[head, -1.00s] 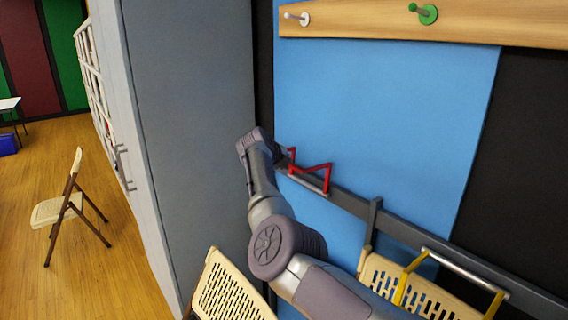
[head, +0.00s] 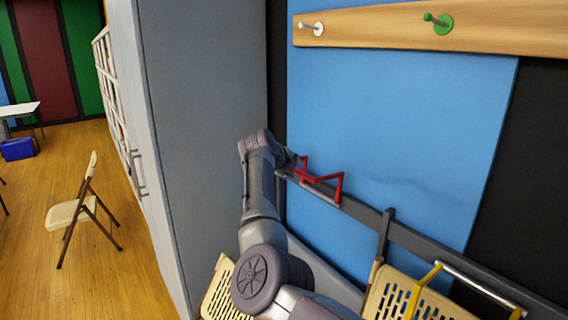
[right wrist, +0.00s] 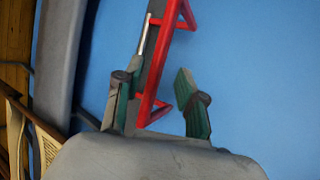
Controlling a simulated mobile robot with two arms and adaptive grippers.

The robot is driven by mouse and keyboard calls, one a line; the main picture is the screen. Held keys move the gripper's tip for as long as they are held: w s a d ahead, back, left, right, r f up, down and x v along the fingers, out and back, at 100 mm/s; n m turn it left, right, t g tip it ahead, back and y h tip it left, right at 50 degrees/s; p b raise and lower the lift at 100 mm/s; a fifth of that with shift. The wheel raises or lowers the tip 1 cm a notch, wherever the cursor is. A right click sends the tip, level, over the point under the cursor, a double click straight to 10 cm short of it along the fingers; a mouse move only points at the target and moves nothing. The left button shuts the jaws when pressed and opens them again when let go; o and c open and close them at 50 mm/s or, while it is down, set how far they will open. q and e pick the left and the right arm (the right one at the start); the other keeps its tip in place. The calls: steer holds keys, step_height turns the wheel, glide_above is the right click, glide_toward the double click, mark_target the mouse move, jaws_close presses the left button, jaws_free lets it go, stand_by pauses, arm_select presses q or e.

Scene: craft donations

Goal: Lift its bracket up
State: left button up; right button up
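A red bracket (head: 338,186) with a thin silver bar sits on a dark grey rail in front of the blue panel. My right gripper (head: 298,166) is at its left end in the head view. In the right wrist view, the red bracket (right wrist: 149,95) runs between the two fingers of my right gripper (right wrist: 152,98). The fingers are apart, with a gap on each side of the red bar. A yellow bracket (head: 424,285) with a silver bar is farther right along the rail. My left gripper is not in view.
The dark rail (head: 430,242) slopes down to the right. A grey cabinet (head: 205,120) stands close on the left. Cream folding chair parts (head: 395,292) are below the rail. A wooden peg board (head: 380,30) is above. Open floor (head: 120,285) lies far left.

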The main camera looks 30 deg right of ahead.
steer(key=v, duration=0.7)
steer(key=shift+d, duration=0.15)
